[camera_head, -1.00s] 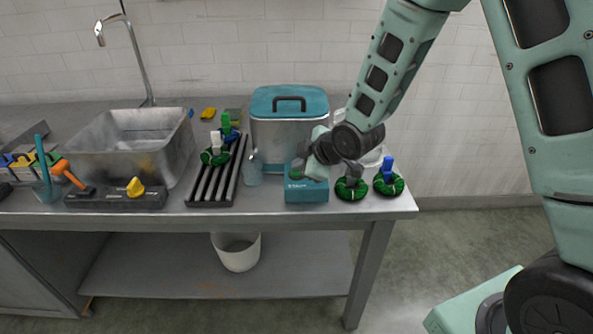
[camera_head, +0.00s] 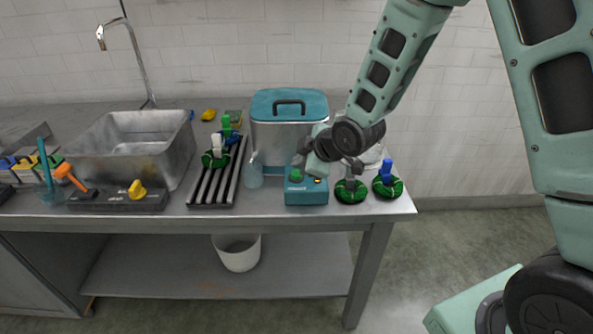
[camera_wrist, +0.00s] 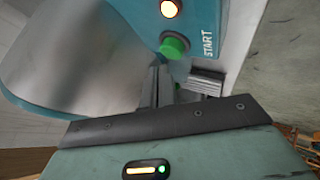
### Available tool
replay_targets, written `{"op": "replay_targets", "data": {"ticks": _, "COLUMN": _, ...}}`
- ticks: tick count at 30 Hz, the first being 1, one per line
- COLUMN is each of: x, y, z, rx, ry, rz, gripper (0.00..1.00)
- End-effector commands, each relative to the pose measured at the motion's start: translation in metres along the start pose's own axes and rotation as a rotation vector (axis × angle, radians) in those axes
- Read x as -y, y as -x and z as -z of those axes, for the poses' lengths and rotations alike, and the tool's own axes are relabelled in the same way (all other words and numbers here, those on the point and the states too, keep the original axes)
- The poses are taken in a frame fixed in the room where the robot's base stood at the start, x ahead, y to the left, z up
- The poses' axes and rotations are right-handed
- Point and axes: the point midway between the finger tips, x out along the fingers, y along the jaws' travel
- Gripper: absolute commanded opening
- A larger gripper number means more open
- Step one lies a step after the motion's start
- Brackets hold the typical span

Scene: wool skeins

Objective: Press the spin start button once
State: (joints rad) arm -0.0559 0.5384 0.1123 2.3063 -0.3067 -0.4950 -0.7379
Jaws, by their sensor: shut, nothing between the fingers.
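The teal control box (camera_head: 306,193) stands at the front of the bench, before the steel spinner (camera_head: 290,125) with its teal lid shut. Its green button (camera_head: 297,175) also shows in the wrist view (camera_wrist: 174,46), beside the white word START. An indicator lamp (camera_head: 317,181) on the box glows; it shows bright orange-white in the wrist view (camera_wrist: 171,8). My gripper (camera_head: 299,160) is shut and empty, with its tips just above the green button. In the wrist view its fingers (camera_wrist: 161,78) point toward the button, and a small gap appears between them.
A steel basin (camera_head: 135,150) is farther left.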

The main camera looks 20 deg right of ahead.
Motion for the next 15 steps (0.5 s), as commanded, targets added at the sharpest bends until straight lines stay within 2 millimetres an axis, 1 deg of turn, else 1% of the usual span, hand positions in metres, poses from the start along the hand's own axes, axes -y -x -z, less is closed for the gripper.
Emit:
{"op": "replay_targets", "data": {"ticks": 8, "x": -0.002, "y": 0.003, "z": 0.002, "rx": -0.001, "ry": 0.000, "rz": -0.001, "gripper": 0.00}}
{"op": "replay_targets", "data": {"ticks": 15, "x": -0.014, "y": 0.019, "z": 0.014, "rx": -0.002, "ry": 0.000, "rz": -0.002, "gripper": 0.00}}
